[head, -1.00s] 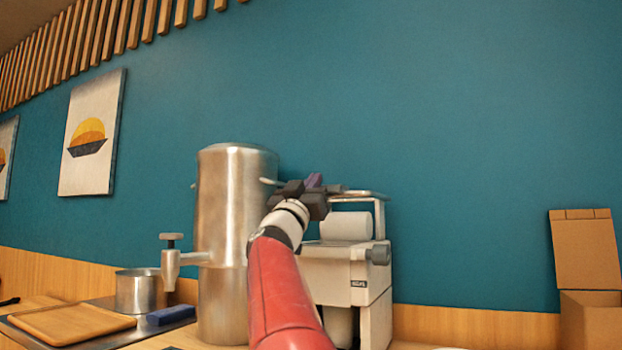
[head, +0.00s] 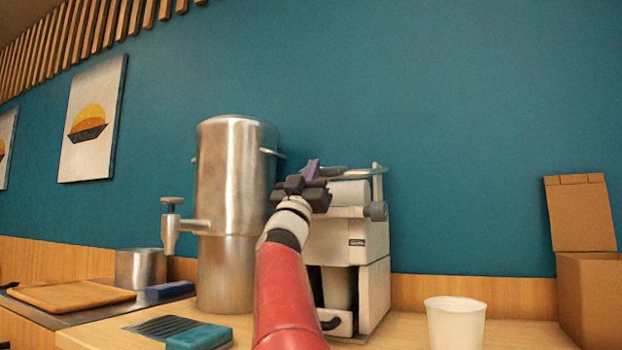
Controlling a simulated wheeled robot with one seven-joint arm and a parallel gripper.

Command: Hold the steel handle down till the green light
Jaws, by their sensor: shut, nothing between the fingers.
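The white press machine (head: 352,238) stands on the counter right of the steel dispenser. Its steel handle (head: 379,186) is a bent bar over the machine's top; its left part passes behind my gripper. My gripper (head: 312,186) is shut and empty, at the left end of the handle, level with the roller. I cannot tell whether it touches the bar. My red arm covers the machine's left side. No lit green light shows on the visible part of the machine.
A tall steel dispenser (head: 236,200) with a tap stands close left of my arm.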

